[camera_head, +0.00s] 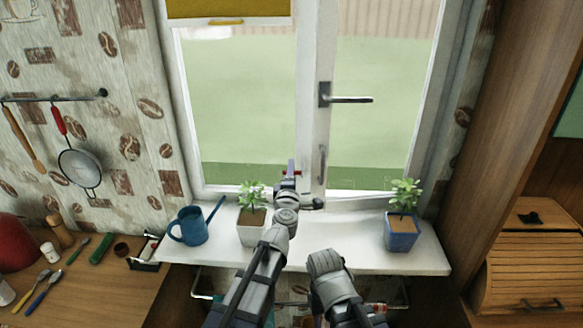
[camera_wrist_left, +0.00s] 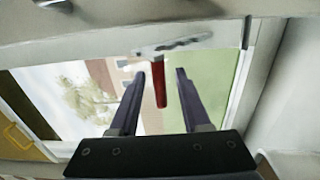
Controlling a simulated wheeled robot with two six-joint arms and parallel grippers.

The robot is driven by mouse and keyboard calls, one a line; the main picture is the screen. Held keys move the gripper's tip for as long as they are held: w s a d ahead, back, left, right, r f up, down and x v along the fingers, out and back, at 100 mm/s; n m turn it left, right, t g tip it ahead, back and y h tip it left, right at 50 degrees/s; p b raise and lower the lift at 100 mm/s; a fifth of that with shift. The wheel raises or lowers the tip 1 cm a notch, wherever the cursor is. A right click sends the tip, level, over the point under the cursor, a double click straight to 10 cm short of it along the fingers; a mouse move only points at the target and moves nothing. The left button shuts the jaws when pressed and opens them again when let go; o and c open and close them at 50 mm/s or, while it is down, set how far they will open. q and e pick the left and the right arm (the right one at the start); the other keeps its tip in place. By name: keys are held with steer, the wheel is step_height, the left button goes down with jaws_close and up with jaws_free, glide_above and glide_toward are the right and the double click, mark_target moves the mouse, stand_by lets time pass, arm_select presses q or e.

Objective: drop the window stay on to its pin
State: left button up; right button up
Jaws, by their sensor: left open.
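The window stay shows in the left wrist view as a pale metal bar (camera_wrist_left: 175,44) along the window frame, with a red grip (camera_wrist_left: 158,85) pointing towards the camera. My left gripper (camera_wrist_left: 161,74) is open, one dark finger on each side of the red grip, with gaps visible between. In the head view my left gripper (camera_head: 291,168) is at the lower window frame, and bits of the red grip (camera_head: 298,173) show beside its fingers. The rest of the stay is hidden there. I cannot make out the pin. My right gripper is out of view; only my right arm shows.
The white sill (camera_head: 345,255) bears a blue watering can (camera_head: 190,228), a plant in a white pot (camera_head: 251,226) close to my left arm, and a plant in a blue pot (camera_head: 401,232). A window handle (camera_head: 345,99) is above. Utensils lie on the wooden counter (camera_head: 95,290).

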arm_select(q)
steer(key=w, duration=0.2)
steer(key=shift+w, duration=0.35)
jaws_close()
stand_by(1.1)
